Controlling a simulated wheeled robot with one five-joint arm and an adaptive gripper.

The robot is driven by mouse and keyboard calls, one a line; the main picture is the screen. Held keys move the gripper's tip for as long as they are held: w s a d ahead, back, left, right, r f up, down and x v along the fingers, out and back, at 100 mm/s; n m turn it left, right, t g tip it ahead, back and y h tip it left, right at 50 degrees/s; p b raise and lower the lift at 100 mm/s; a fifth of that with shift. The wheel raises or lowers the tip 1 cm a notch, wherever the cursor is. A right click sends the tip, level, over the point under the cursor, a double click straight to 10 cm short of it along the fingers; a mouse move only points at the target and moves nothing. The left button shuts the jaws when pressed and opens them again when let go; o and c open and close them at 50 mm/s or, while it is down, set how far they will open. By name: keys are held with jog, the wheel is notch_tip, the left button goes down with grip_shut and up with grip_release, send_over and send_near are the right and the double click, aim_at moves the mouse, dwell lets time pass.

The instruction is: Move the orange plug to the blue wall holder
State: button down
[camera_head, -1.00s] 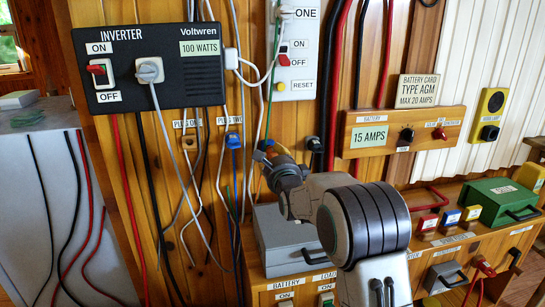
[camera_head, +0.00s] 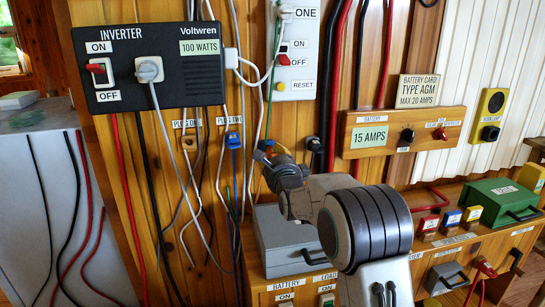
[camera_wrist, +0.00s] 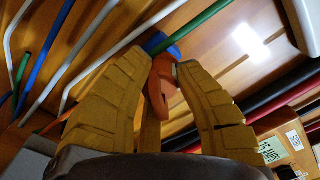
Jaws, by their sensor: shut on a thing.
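The orange plug (camera_wrist: 163,80) is between the fingers of my gripper in the wrist view, with a blue part at its far end. My gripper (camera_wrist: 160,95) is shut on it, its yellow ribbed fingers on both sides. In the head view my gripper (camera_head: 265,152) is in front of the wooden wall, with a small blue and orange bit at its tip; the rest of the plug is hidden there. The blue wall holder (camera_head: 233,139) is on the wall under the "PLUG TWO" label, a little left of my gripper and apart from it.
Several cables hang around both. The black inverter (camera_head: 150,68) is up left. A white switch panel (camera_head: 297,50) is above my gripper. A grey box (camera_head: 280,240) is below.

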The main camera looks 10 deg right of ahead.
jog(key=shift+w, duration=1.35)
dwell(0.6)
jog(key=c, duration=1)
grip_release()
jog(key=shift+o, duration=0.2)
jog(key=shift+s, duration=0.1)
jog(key=s, duration=1.1)
jog(key=shift+s, duration=0.4)
